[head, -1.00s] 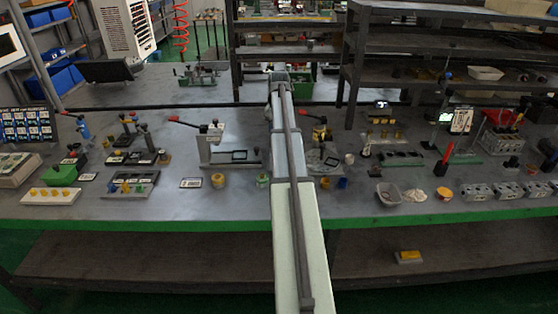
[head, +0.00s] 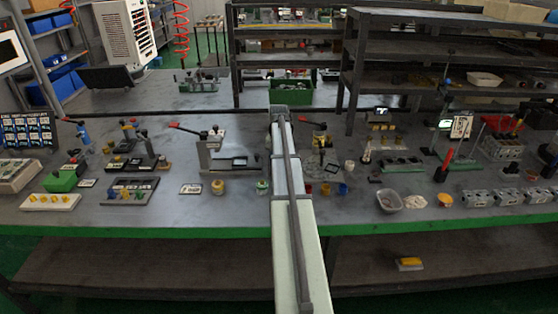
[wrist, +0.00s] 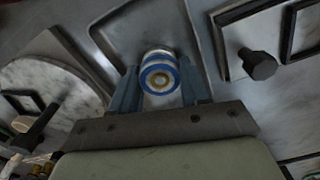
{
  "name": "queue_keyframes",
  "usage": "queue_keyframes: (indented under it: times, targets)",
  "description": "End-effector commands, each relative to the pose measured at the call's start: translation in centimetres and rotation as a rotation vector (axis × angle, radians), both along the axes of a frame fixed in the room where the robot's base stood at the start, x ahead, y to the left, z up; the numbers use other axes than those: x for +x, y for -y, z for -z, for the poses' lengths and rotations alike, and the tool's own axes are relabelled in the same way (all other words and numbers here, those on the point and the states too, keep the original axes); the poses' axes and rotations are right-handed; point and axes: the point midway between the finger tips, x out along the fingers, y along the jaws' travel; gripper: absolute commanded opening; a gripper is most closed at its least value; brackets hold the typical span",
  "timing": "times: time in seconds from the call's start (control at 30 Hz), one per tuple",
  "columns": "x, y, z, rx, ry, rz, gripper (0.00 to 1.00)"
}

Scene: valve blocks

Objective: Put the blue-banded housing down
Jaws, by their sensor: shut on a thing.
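The blue-banded housing (wrist: 160,76) is a short round piece with blue and pale rings and a tan centre, seen end-on in the wrist view. My gripper (wrist: 160,88) is shut on it, with one blue finger on each side. Behind the housing in that view is a grey surface with a raised rim (wrist: 193,45); I cannot tell whether the housing touches it. In the head view my arm hides the gripper and the housing.
A dark knob (wrist: 258,64) on a pale plate is right of the gripper in the wrist view. A round marbled disc (wrist: 55,85) is at left. In the head view, a red-handled clamp fixture (head: 228,157) stands left of my arm on the crowded bench.

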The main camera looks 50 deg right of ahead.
Motion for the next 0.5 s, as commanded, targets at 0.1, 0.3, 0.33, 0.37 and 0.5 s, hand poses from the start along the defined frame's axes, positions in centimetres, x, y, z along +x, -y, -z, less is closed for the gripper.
queue_keyframes:
  times: [0.1,0.3,0.33,0.37,0.5]
  targets:
    - [0.0,0.0,-0.01,0.0,0.0,0.0,0.04]
    - [0.01,0.0,0.26,0.0,0.0,0.0,0.51]
    - [0.01,0.01,0.26,0.0,0.0,0.0,0.54]
    - [0.01,0.01,0.26,0.0,0.0,0.0,0.57]
    - [0.0,0.0,0.26,0.0,0.0,0.0,0.71]
